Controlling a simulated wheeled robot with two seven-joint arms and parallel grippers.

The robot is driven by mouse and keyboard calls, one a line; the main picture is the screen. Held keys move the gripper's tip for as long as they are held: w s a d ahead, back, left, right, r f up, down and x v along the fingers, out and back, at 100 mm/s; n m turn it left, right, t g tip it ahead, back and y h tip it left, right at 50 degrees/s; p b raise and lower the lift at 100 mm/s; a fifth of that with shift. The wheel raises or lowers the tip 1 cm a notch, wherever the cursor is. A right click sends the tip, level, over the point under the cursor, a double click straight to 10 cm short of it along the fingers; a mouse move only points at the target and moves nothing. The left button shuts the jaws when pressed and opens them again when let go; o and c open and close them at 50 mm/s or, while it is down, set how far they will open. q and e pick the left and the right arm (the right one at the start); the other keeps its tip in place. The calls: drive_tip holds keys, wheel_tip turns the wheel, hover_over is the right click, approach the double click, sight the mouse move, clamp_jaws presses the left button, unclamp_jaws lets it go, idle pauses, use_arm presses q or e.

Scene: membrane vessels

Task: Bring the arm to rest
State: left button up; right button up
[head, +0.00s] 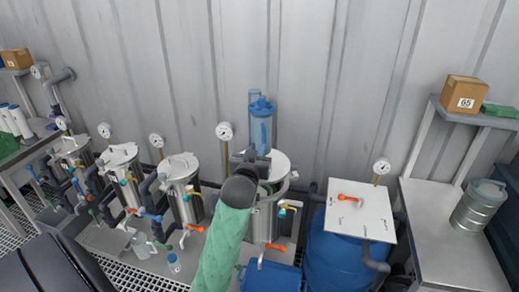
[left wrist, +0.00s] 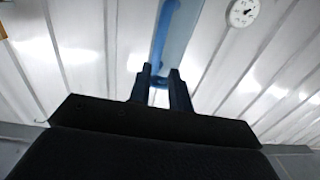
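My left arm, in a green sleeve, reaches up from the bottom of the head view. Its dark gripper (head: 258,156) is over the lidded steel vessel (head: 266,218), which it partly hides. A translucent blue cylinder with a blue cap (head: 261,130) shows upright just above the gripper. In the left wrist view, the two dark fingers of my left gripper (left wrist: 161,88) stand a narrow gap apart. A blue part shows between them, and the translucent blue body (left wrist: 175,40) extends beyond. Whether the fingers grip it is unclear. My right gripper is not in view.
More steel vessels (head: 183,200) with gauges and valves line the left. A blue drum (head: 340,255) with a white square top stands right. A side table (head: 450,240) carries a steel canister (head: 478,207); a cardboard box (head: 461,93) sits on the shelf above. A corrugated wall (head: 330,60) is behind.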

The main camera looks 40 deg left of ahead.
use_arm(q)
drive_tip(key=shift+s+d, duration=0.2)
drive_tip(key=shift+s, duration=0.15)
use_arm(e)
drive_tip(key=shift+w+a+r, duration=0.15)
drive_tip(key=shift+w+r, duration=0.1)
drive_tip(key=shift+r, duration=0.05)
use_arm(q)
drive_tip(key=shift+f, duration=0.1)
